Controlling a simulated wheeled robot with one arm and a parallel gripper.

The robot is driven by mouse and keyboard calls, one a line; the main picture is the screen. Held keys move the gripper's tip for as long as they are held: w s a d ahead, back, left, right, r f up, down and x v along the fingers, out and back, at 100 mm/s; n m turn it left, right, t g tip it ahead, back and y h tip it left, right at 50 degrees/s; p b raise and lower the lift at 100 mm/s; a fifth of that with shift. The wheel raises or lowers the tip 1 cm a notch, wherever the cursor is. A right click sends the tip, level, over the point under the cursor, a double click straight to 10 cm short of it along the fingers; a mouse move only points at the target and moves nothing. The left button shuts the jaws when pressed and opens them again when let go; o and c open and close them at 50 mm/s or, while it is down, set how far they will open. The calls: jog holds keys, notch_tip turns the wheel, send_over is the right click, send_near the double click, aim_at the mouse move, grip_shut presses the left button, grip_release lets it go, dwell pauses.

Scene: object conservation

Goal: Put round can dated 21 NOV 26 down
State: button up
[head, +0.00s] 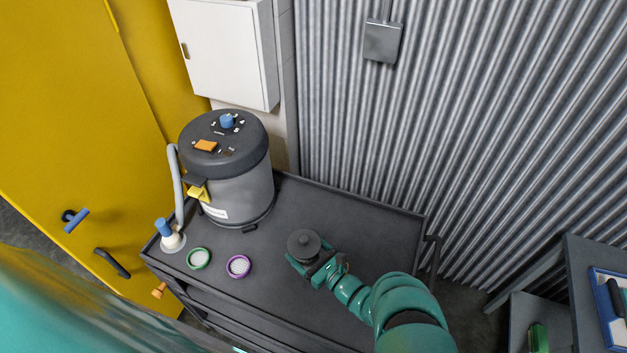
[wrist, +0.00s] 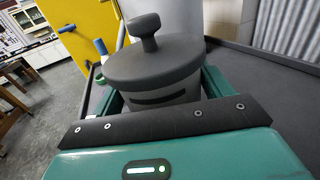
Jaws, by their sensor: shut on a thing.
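The round can (head: 304,243) has a dark grey lid with a knob on top. It is upright at the middle of the dark cart top (head: 350,213). My gripper (head: 314,267) is shut on it from the front right. In the wrist view the can (wrist: 155,65) stands between the green fingers, with a dark band on its pale side. No date can be read on it. I cannot tell whether its base touches the cart top.
A large grey drum-shaped machine (head: 237,178) with a dark lid stands at the cart's back left. A blue-topped fitting (head: 171,236) sits at the left edge. The cart's right side is clear.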

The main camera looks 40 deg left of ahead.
jog(key=shift+w+d+f+b, duration=0.3)
jog(key=shift+d+f+b, duration=0.1)
jog(key=shift+f, duration=0.2)
jog(key=shift+w+d+f+b, duration=0.3)
jog(key=shift+f+b, duration=0.1)
jog(key=shift+f, duration=0.15)
jog(key=f+b, duration=0.1)
jog(key=f, duration=0.1)
jog(key=b, duration=0.1)
jog(key=shift+w+d+f+b, duration=0.2)
jog(key=shift+w+f+b, duration=0.05)
jog(key=shift+f+b, duration=0.6)
jog(key=shift+f, duration=0.05)
jog(key=shift+r, duration=0.15)
jog(key=o, duration=1.5)
jog(key=shift+s, duration=0.1)
jog(key=shift+o, duration=0.2)
